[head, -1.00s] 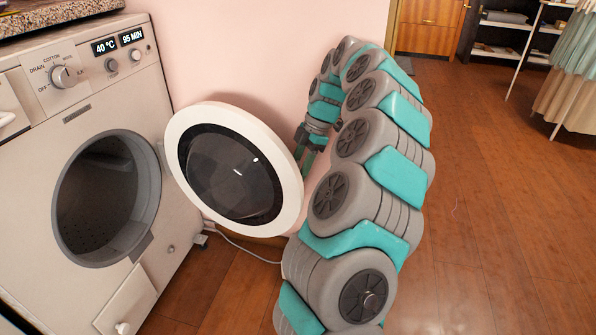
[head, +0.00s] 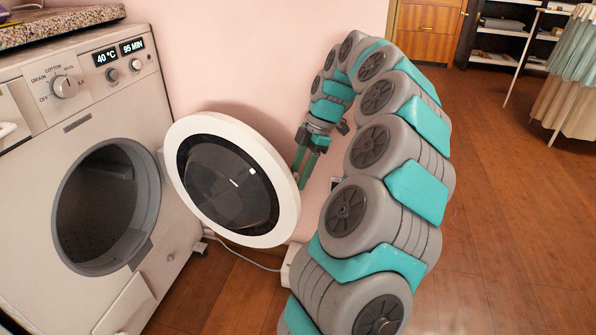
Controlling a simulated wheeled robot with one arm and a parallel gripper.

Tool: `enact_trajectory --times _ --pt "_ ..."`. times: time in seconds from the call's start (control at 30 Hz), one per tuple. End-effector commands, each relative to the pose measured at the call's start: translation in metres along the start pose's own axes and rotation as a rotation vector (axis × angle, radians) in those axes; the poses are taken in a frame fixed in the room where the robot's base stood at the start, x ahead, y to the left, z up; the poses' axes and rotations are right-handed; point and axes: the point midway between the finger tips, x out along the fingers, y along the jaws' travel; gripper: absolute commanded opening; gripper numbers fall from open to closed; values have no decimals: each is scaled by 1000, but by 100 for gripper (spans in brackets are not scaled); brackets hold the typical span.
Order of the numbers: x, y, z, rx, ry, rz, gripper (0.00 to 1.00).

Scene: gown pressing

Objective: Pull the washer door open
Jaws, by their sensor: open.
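The washer (head: 85,150) stands at the left with its round drum opening (head: 100,210) uncovered and dark inside. The washer door (head: 282,215), a white ring around dark glass, stands swung wide open to the right of the opening, near the pink wall. My gripper (head: 302,180) is just to the right of the door's right rim, pointing down. Its teal fingers are open with nothing seen between them. A small gap seems to separate it from the door, though the rim may hide part of the fingertips.
The pink wall (head: 255,60) is close behind the door. A cable (head: 240,259) runs over the floor below it to a white box (head: 293,262). A stone counter (head: 60,22) tops the washer. The wooden floor (head: 500,220) at the right is clear.

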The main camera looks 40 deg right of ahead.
Motion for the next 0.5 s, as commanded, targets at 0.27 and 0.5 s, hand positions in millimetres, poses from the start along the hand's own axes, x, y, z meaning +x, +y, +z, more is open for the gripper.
enact_trajectory --times 0.27,0.5 --pt "0 -34 -10 -2 -1 0 45" --pt "1 -67 -20 -1 -1 -3 45"
